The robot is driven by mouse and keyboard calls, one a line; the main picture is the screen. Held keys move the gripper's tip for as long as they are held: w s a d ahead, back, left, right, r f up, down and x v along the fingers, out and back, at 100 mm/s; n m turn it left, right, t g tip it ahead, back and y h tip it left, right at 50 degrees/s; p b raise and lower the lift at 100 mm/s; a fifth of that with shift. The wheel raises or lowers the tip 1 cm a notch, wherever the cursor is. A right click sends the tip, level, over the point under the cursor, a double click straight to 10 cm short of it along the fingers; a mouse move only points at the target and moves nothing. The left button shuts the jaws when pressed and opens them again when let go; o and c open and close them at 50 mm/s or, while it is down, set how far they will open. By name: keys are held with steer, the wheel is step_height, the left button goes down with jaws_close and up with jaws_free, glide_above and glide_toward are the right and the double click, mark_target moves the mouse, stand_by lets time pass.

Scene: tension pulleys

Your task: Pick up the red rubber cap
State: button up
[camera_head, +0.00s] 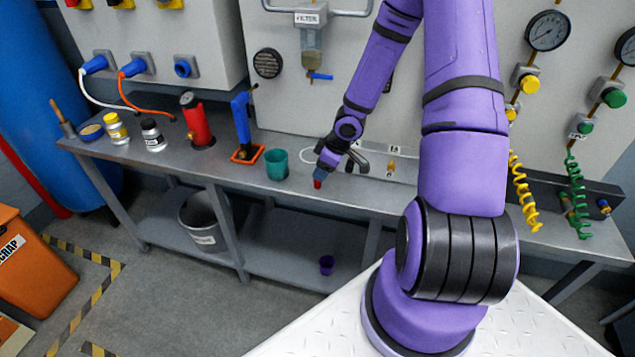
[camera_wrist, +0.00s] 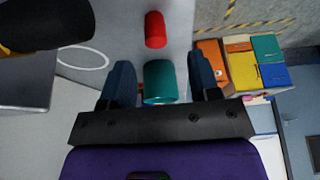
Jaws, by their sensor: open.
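The red rubber cap (camera_head: 317,184) shows as a small red piece near the front edge of the workbench, just below my gripper (camera_head: 321,173) in the head view. In the wrist view the cap (camera_wrist: 155,29) is a short upright-looking red cylinder, past the tips of my gripper (camera_wrist: 160,63) and roughly centred between its two dark blue fingers. The fingers are apart with nothing between them. I cannot tell the exact gap between fingertips and cap.
A teal cup (camera_head: 277,164) stands left of the cap and appears low between the fingers in the wrist view (camera_wrist: 160,84). A white ring (camera_wrist: 85,57) lies nearby. Further left stand a blue clamp (camera_head: 241,117) on an orange base and a red cylinder (camera_head: 197,121).

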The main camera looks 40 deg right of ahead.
steer(key=shift+w+f, duration=0.1)
steer(key=shift+f, duration=0.2)
steer(key=shift+a+f, duration=0.1)
steer(key=shift+x, duration=2.55)
steer(key=shift+w+d, duration=0.1)
steer(key=shift+d, duration=0.1)
steer(key=c, duration=1)
